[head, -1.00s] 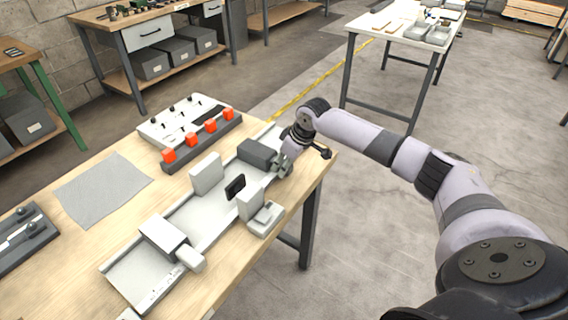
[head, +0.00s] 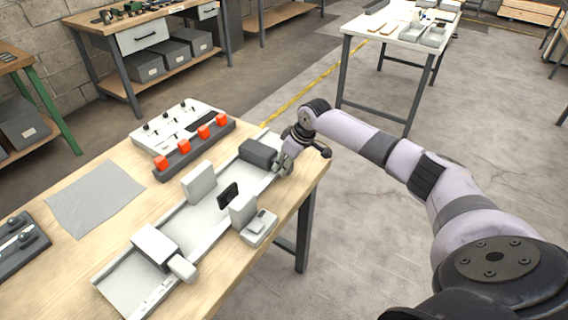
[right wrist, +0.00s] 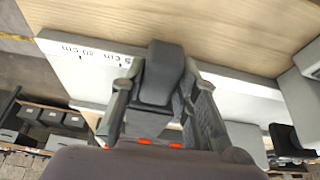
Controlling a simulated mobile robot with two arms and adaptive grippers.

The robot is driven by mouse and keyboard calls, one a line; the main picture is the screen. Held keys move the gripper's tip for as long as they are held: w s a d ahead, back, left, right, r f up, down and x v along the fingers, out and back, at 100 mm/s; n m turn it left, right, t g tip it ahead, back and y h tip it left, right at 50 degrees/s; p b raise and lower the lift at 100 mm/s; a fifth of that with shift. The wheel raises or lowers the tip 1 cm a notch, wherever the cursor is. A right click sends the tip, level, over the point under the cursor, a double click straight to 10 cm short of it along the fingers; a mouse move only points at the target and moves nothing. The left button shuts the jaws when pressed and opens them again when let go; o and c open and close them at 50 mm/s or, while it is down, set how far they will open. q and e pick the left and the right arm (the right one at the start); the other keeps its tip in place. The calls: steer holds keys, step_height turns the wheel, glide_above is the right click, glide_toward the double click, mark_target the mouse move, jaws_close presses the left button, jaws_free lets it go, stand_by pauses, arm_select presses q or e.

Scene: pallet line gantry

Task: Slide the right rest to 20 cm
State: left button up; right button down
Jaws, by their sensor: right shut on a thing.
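The right rest is a dark grey block (head: 259,151) near the far end of a long pale trough (head: 212,217) on the wooden bench. My right gripper (head: 283,166) is at its right side. In the right wrist view, the fingers (right wrist: 158,100) are shut on the rest's dark grey handle (right wrist: 160,75). Scale print on the trough's rim (right wrist: 75,52) shows there, partly readable as "cm" marks. The rest's exact reading cannot be told. The other rest, white with a rounded knob (head: 182,268), sits at the trough's near end. My left gripper is not in view.
A white upright block (head: 198,183), a small black plate (head: 228,195) and a pale grey stepped block (head: 259,228) stand along the trough's middle. A dark rail with orange blocks (head: 204,131) and a white panel (head: 172,122) lie behind. A grey mat (head: 95,197) lies left.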

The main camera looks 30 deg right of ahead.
steer(key=c, duration=1.6)
jaws_free()
steer(key=shift+s+a+r, duration=0.1)
steer(key=shift+a, duration=0.05)
steer(key=shift+c, duration=0.2)
steer(key=shift+o, duration=2)
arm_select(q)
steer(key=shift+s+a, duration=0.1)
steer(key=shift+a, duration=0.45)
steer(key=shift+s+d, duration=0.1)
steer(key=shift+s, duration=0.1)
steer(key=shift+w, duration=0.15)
arm_select(e)
steer(key=v, duration=1.2)
